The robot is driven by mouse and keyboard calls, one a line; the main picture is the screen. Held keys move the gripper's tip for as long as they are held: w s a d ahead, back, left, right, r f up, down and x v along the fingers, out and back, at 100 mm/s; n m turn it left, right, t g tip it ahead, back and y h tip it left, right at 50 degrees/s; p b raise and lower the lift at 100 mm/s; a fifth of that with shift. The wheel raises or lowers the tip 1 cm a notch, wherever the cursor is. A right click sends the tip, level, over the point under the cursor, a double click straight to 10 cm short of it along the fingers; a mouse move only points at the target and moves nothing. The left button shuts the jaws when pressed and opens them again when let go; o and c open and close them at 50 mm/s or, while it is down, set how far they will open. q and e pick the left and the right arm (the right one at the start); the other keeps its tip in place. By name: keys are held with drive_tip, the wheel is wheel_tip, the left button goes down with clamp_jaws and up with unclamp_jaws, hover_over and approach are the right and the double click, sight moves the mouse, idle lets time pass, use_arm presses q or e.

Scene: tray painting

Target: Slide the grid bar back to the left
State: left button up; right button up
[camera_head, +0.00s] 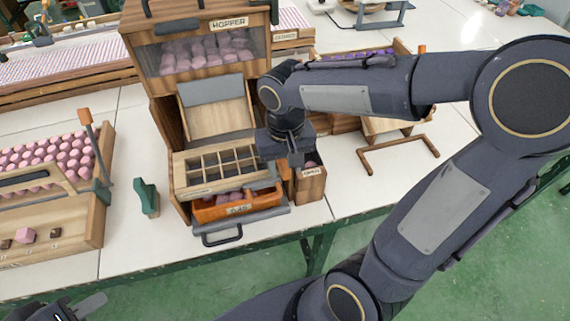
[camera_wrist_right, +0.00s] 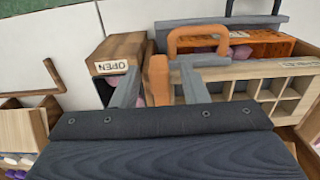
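The grid bar (camera_head: 222,166) is a pale wooden bar with two rows of square compartments, which look empty. It lies across the front of the hopper, above an orange tray (camera_head: 262,200), with its right end close to the box marked OPEN. My left gripper (camera_head: 78,308) is low at the left edge, mostly out of frame.
The wooden hopper (camera_head: 140,60) holds pink pieces behind glass. The OPEN box (camera_head: 310,185) stands right of the orange tray. A green stand (camera_head: 147,197) and a tray of pink pieces (camera_head: 103,150) are at the left. The white table is clear between them.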

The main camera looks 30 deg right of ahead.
drive_tip(key=shift+f, duration=0.1)
clamp_jaws()
idle(0.3)
drive_tip(key=w+a, duration=0.2)
drive_tip(key=a, duration=0.9)
drive_tip(key=w+a, duration=0.3)
drive_tip(key=a, duration=0.9)
drive_tip(key=shift+w+p, duration=0.25)
drive_tip(key=shift+p, duration=0.2)
drive_tip(key=shift+a, duration=0.1)
